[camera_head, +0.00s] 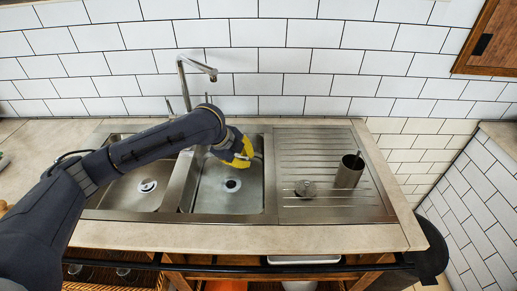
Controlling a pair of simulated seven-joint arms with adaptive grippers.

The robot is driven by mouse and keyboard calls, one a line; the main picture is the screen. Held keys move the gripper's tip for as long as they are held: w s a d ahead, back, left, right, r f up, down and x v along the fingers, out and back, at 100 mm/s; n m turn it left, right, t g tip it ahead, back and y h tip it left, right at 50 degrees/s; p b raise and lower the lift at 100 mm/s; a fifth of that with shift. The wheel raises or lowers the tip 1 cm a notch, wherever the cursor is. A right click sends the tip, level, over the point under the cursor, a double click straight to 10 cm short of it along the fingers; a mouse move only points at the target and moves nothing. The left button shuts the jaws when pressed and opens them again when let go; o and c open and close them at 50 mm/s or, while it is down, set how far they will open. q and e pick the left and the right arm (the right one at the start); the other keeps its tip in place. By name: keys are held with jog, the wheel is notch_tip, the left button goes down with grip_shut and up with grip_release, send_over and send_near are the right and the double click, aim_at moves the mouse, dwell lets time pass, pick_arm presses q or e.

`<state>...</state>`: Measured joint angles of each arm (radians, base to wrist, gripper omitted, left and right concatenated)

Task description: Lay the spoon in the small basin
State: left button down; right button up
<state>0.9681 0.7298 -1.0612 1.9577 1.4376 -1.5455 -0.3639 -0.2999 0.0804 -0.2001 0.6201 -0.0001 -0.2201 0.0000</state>
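My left gripper (245,152), with yellow fingers, is above the right-hand basin (228,201) of the steel sink, near its back half. It is too small to tell whether it is open or shut, or whether anything is between its fingers. The left-hand basin (147,203) is partly covered by my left arm. I cannot tell for sure which basin is the small one. A steel cup (348,174) stands on the drainboard, with a thin dark handle (357,155) sticking up from it, possibly the spoon's. My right gripper is not in view.
A small round metal object (306,188) sits on the ribbed drainboard (318,150), left of the cup. A tall faucet (183,82) rises behind the basins. A wooden cabinet (492,45) hangs at the upper right. Much of the drainboard is clear.

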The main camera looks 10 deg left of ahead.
aim_at(250, 209)
pick_arm(q)
jog(key=shift+s+d+f+m+h, duration=0.1)
jog(key=shift+s+f+m+h, duration=0.3)
jog(key=shift+f+m, duration=2.5)
jog(key=shift+s+a+f+m+h, duration=0.1)
jog(key=shift+s+f+m, duration=0.65)
jog(key=shift+f, duration=4.25)
jog(key=shift+s+d+f+m+h, duration=0.15)
jog(key=shift+s+f+m, duration=0.4)
jog(key=shift+f+m, duration=2.3)
notch_tip(250, 209, down, 2)
jog(key=shift+f+n, duration=0.15)
jog(key=shift+n, duration=0.95)
jog(key=c, duration=1.5)
grip_release()
jog(key=shift+f, duration=0.1)
